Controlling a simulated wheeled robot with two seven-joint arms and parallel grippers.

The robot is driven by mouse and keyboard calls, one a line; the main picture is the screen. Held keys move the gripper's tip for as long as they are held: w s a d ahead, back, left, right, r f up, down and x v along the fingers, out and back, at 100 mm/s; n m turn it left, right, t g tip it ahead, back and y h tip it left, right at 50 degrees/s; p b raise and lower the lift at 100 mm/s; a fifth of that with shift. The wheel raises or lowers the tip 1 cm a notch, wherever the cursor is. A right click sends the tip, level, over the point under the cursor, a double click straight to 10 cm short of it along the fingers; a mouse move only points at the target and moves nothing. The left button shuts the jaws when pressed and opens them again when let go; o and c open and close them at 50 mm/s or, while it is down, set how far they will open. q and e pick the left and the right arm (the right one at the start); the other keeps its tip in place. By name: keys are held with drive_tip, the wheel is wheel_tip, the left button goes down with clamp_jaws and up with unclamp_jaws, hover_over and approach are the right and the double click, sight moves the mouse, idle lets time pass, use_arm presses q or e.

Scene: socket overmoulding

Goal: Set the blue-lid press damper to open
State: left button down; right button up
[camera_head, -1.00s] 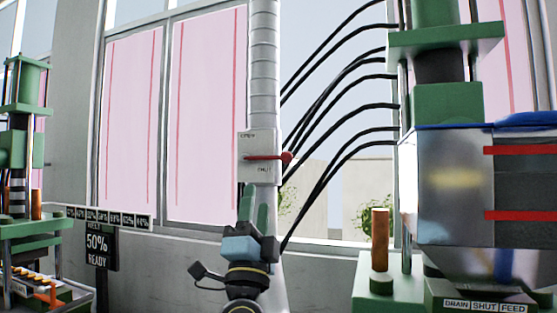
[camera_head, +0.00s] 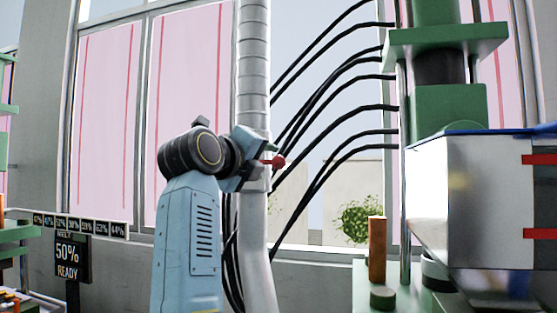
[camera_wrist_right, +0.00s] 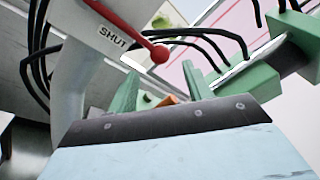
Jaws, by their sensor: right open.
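The damper's red lever with its ball knob (camera_head: 275,162) sits on the grey duct (camera_head: 254,85). In the right wrist view the red lever (camera_wrist_right: 120,25) crosses a white plate marked SHUT (camera_wrist_right: 112,38), its ball end hanging free to the right. My right gripper (camera_head: 262,150) is up at the damper and hides most of the plate in the head view. In the right wrist view its two green fingers (camera_wrist_right: 160,82) are apart, with nothing held; the ball knob is above and between them, apart from them. My left gripper is not in view.
The press with the blue-lid hopper (camera_head: 470,190) stands at the right. Several black hoses (camera_head: 340,75) run between duct and press. An orange post (camera_head: 377,245) rises below the hoses. A sign reading 50% READY (camera_head: 68,262) stands at the left.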

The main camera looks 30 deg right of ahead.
sight(276, 162)
drive_tip(key=p+x, duration=0.1)
drive_tip(key=x, duration=0.7)
drive_tip(key=shift+d, duration=0.1)
drive_tip(key=shift+c, duration=0.2)
clamp_jaws()
